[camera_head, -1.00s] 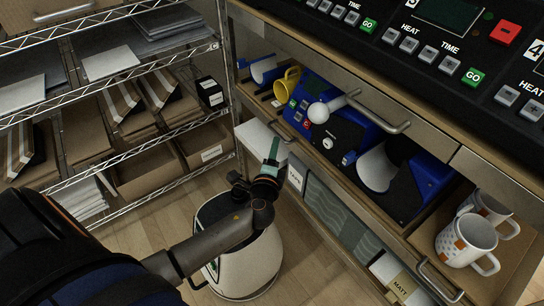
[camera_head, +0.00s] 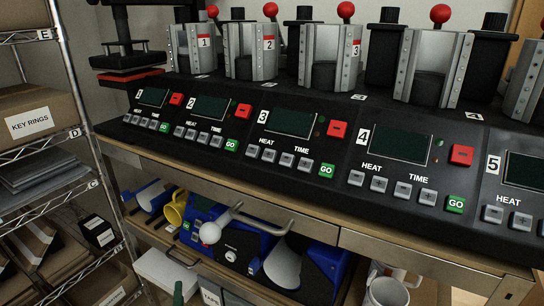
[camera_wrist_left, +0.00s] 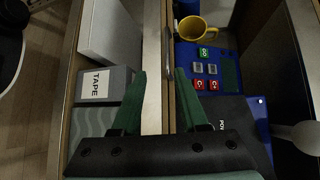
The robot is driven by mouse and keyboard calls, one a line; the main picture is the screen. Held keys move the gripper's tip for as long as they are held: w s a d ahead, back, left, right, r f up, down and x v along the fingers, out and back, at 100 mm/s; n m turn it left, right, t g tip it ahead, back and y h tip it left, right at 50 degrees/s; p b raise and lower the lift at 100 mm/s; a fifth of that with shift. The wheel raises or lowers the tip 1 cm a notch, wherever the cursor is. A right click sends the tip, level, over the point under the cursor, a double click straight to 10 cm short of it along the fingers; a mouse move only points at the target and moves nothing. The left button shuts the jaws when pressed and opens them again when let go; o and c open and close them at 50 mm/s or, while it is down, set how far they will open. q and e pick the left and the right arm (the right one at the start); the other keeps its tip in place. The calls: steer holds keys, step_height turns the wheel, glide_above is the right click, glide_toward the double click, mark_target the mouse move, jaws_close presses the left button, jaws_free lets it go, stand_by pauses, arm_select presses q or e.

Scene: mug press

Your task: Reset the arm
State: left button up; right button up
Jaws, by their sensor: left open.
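My left gripper (camera_wrist_left: 160,73) is open and empty in the left wrist view, its two green fingers spread apart. Between and beyond the fingers is the front edge of the shelf under the counter. In the head view only a green fingertip of the left gripper (camera_head: 178,293) shows at the bottom edge, in front of the lower shelf; the rest of the arm is out of frame. My right gripper is not in view.
A blue mug press (camera_head: 232,255) and a yellow mug (camera_head: 174,210) stand on the shelf under the press controllers (camera_head: 290,125). White mugs (camera_head: 388,290) are at the lower right. A grey TAPE box (camera_wrist_left: 104,84) lies left of my fingers. A wire rack (camera_head: 75,190) stands at left.

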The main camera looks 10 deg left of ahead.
arm_select(q)
steer(key=s+d+f+n+g+h, duration=0.3)
steer(key=s+d+f+n+h, duration=0.3)
steer(key=s, duration=0.3)
steer(key=s+d+f+n+g+h, duration=0.35)
steer(key=s+d+n, duration=0.25)
steer(key=s+d, duration=0.25)
steer(key=s+a+r+t+y+p, duration=0.1)
steer(key=a+r+p, duration=0.3)
steer(key=r+p, duration=0.7)
steer(key=shift+s+r+n+p, duration=0.35)
steer(key=shift+s+n+p, duration=0.05)
steer(key=shift+p, duration=1.95)
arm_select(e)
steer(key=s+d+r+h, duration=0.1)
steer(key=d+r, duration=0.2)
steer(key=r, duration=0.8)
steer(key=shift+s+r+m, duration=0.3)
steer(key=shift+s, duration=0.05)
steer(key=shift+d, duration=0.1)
